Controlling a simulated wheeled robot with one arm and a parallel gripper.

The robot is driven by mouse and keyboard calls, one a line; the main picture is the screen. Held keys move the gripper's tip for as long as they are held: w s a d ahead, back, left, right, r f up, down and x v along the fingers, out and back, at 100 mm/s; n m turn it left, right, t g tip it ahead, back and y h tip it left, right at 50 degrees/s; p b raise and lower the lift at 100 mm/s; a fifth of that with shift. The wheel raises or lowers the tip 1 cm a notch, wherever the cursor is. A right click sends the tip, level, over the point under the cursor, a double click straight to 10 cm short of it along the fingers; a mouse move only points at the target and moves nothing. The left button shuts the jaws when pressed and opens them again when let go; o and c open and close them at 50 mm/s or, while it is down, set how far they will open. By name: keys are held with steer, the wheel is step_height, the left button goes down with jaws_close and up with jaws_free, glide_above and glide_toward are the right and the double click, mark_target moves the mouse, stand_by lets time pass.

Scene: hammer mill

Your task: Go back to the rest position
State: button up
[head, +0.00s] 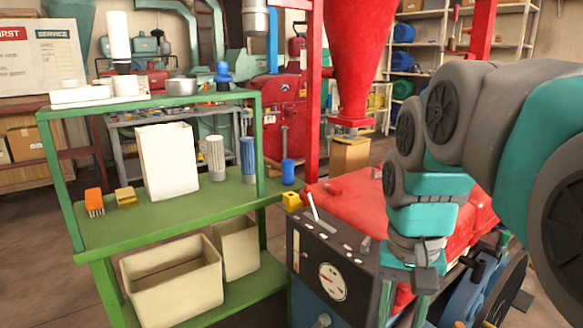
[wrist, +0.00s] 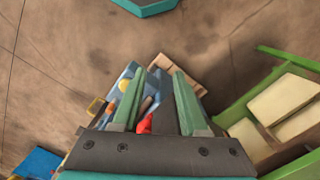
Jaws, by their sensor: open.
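My gripper (head: 405,310) hangs from my grey and teal arm at the right of the head view, pointing down in front of the red-topped machine (head: 440,205). Its lower end is cut off by the picture edge. In the wrist view my gripper (wrist: 160,72) shows two green fingers spread apart, with nothing held between them. Parts of the machine and a small red piece (wrist: 145,124) show beyond the gap. I cannot tell how far below the fingers they are.
A green shelf bench (head: 150,222) with a white container (head: 167,160), brushes and cream bins (head: 172,278) stands at the left. The machine's dark control panel (head: 325,262) is left of my gripper. A red hopper (head: 367,55) rises behind. Bare floor shows at far left.

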steer(key=s+f+n+g, duration=0.1)
steer(key=s+f+n, duration=0.3)
steer(key=s+f, duration=0.9)
step_height(320, 180, down, 2)
steer(key=shift+s+a+f, duration=0.2)
steer(key=shift+s, duration=0.15)
